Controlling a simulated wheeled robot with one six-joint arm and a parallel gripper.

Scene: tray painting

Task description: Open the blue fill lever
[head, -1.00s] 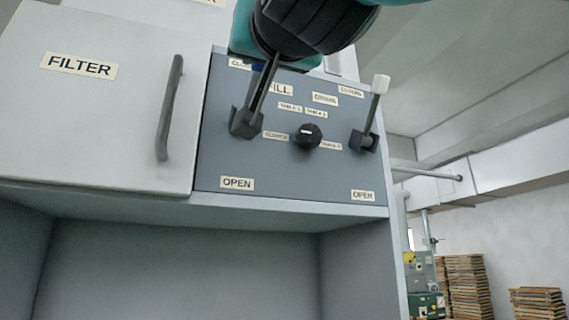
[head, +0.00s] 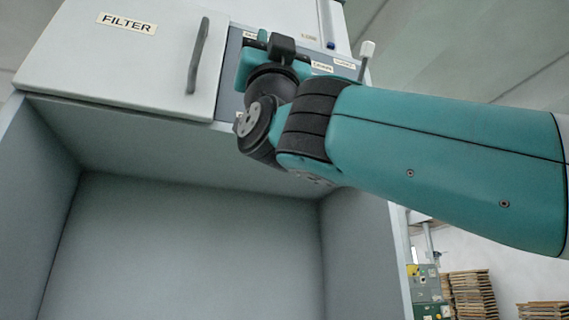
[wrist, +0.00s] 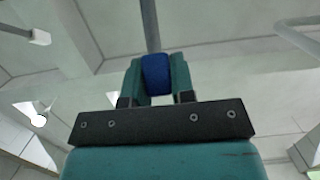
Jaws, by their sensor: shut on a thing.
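The blue fill lever's blue grip (wrist: 156,75) sits between the two fingers of my gripper (wrist: 157,84) in the wrist view. The fingers are shut on it. Its grey shaft (wrist: 150,25) runs up from the grip to the top edge of that view. In the head view my wrist and arm cover the lever and most of the grey control panel (head: 231,75). The lever's angle and the panel's OPEN labels cannot be seen there.
A second lever with a white tip (head: 367,50) stands up right of my wrist. The FILTER door (head: 110,65) with its dark vertical handle (head: 198,55) is to the left. An open recess (head: 200,250) lies below. Stacked wooden frames (head: 468,297) stand far right.

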